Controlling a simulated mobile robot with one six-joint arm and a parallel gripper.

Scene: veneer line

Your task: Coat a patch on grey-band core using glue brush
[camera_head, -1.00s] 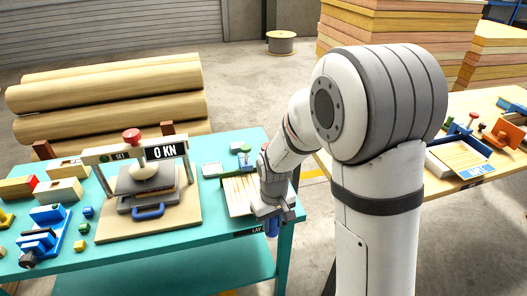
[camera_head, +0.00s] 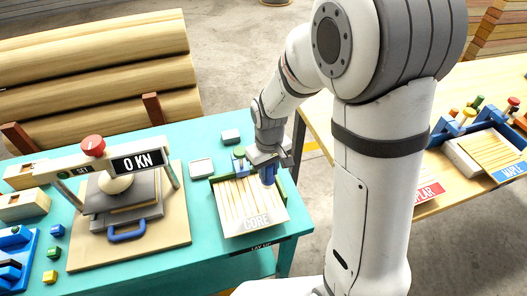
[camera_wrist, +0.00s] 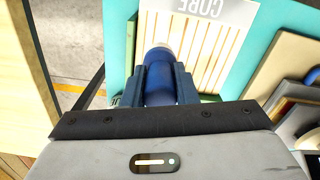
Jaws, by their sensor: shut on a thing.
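The tray marked CORE (camera_head: 257,222) holds several pale wooden strips (camera_head: 245,195) and sits at the right end of the turquoise table. In the wrist view its label (camera_wrist: 213,8) and strips (camera_wrist: 210,45) show beyond my fingers. My gripper (camera_head: 268,168) is over the back right of the tray. It is shut on a blue round-handled tool (camera_wrist: 160,88), which looks like the glue brush; its pale end points toward the strips. The brush's bristles are not visible, and I cannot tell whether it touches anything.
A press with a 0 KN display (camera_head: 138,161) stands left of the tray. A small pale box (camera_head: 201,168) and a grey block (camera_head: 230,136) lie behind the tray. A wooden table (camera_head: 440,100) at right holds other trays. Log rolls (camera_head: 90,65) lie behind.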

